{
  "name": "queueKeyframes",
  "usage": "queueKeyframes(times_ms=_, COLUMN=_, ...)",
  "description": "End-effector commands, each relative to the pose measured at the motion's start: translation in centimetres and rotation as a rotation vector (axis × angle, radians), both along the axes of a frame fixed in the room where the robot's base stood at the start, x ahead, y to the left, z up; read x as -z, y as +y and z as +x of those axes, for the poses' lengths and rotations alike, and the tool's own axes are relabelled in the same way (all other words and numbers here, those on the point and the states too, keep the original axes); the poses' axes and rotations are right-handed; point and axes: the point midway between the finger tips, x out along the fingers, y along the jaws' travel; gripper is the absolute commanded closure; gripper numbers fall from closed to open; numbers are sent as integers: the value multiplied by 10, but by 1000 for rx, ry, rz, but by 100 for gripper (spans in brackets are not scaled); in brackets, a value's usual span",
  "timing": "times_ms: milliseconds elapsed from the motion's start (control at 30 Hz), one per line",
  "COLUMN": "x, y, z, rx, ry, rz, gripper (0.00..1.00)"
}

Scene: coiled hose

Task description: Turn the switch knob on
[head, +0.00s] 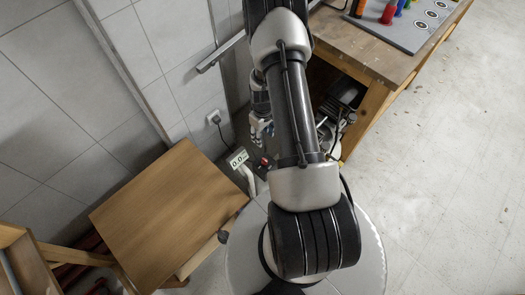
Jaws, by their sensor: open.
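My gripper (261,134) is beside my forearm, pointing down, with its jaws open and empty. A small white display (238,158) reading about 0.0 stands below and left of it. A small red part (265,162) shows just below the gripper, apart from it as far as I can tell. I cannot tell whether this is the switch knob. A dark round knob (223,237) sits at the right edge of a wooden cabinet (165,215). My arm hides part of the area behind it.
A wall socket (215,117) with a cord is on the tiled wall. A wooden workbench (375,60) at the upper right carries a grey board (415,25) with coloured pegs. Dark equipment (343,100) stands under it. The floor (450,190) on the right is clear.

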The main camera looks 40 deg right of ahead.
Motion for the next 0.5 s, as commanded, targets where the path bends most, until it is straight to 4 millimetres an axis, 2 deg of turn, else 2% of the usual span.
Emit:
queueKeyframes(times_ms=100, x=16, y=-2, z=-9, rx=-1, ry=11, rz=6, gripper=57)
queueKeyframes(times_ms=267, x=33, y=-2, z=-10, rx=-3, ry=12, rz=7, gripper=57)
queueKeyframes(times_ms=500, x=82, y=-1, z=-11, rx=-2, ry=14, rz=8, gripper=57)
